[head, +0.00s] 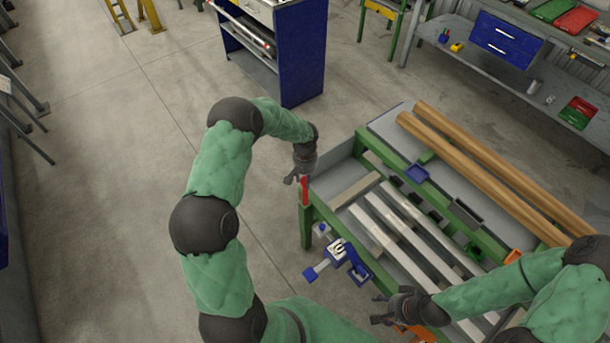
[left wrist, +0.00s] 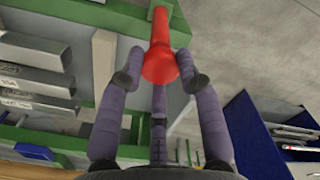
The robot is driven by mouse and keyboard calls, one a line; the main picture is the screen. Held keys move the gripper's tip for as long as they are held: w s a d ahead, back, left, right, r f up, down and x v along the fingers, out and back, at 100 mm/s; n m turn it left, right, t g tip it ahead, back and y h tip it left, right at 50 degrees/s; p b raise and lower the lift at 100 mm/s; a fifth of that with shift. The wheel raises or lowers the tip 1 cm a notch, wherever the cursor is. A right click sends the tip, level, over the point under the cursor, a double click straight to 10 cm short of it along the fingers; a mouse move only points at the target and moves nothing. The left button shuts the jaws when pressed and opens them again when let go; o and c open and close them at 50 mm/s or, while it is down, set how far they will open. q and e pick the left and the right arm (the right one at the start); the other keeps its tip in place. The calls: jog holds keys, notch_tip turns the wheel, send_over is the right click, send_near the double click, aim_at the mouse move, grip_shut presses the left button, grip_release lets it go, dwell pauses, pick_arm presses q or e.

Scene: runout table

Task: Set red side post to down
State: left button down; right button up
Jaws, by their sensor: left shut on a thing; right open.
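The red side post (head: 305,189) stands at the near left corner of the green-framed runout table (head: 306,226). In the left wrist view the red post (left wrist: 160,45) is a rounded red piece between my fingers. My left gripper (head: 299,178) is shut on the post, with a finger on either side of it in the left wrist view (left wrist: 160,78). My right gripper (head: 380,309) is open and empty near the table's front edge, low in the head view.
Several grey metal bars (head: 402,232) lie on the table, with two brown rods (head: 490,165) along its far side. A blue vise (head: 356,268) sticks out at the front edge. A blue cabinet (head: 301,55) stands behind.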

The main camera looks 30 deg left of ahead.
aim_at(305, 191)
pick_arm(q)
notch_tip(305, 191, down, 9)
jog(key=b, duration=0.5)
jog(key=shift+r, duration=0.15)
jog(key=shift+s, duration=0.1)
jog(key=shift+d, duration=0.1)
jog(key=c, duration=1.3)
grip_release()
jog(key=o, duration=0.5)
jog(key=shift+c, duration=0.2)
jog(key=shift+f, duration=0.2)
jog(key=shift+r, duration=0.15)
